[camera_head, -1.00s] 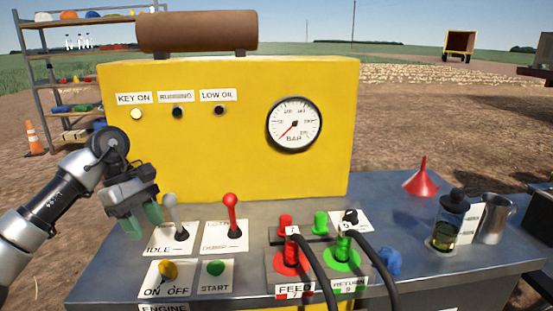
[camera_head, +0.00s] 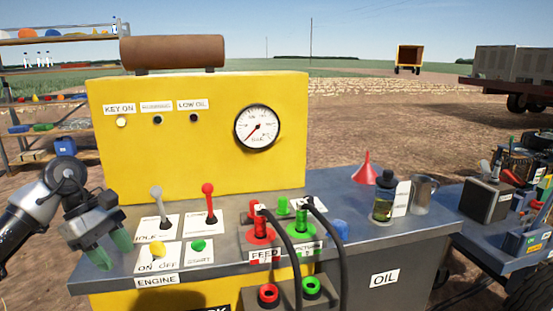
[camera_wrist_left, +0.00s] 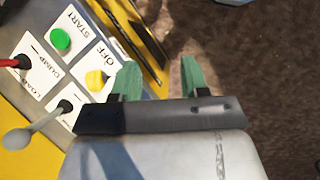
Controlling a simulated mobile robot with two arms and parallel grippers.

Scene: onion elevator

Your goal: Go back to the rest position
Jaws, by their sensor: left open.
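My left gripper (camera_head: 109,247) is at the left end of the yellow engine panel (camera_head: 190,165), with its green fingers apart and nothing between them. In the left wrist view the open fingers (camera_wrist_left: 157,82) hang by the panel's edge, over brown ground. The grey lever (camera_head: 160,208) and red lever (camera_head: 209,203) stand right of the gripper, apart from it. The yellow key knob (camera_head: 157,250) and green start button (camera_head: 198,246) lie in front of the levers; both also show in the left wrist view. My right gripper is not in view.
Red and green hose couplings (camera_head: 262,222) with black hoses stand right of the levers. A red funnel (camera_head: 365,170), an oil bottle (camera_head: 384,199) and a metal mug (camera_head: 422,192) stand on the bench. A shelf rack (camera_head: 35,41) is at back left. A loaded cart (camera_head: 465,219) is at right.

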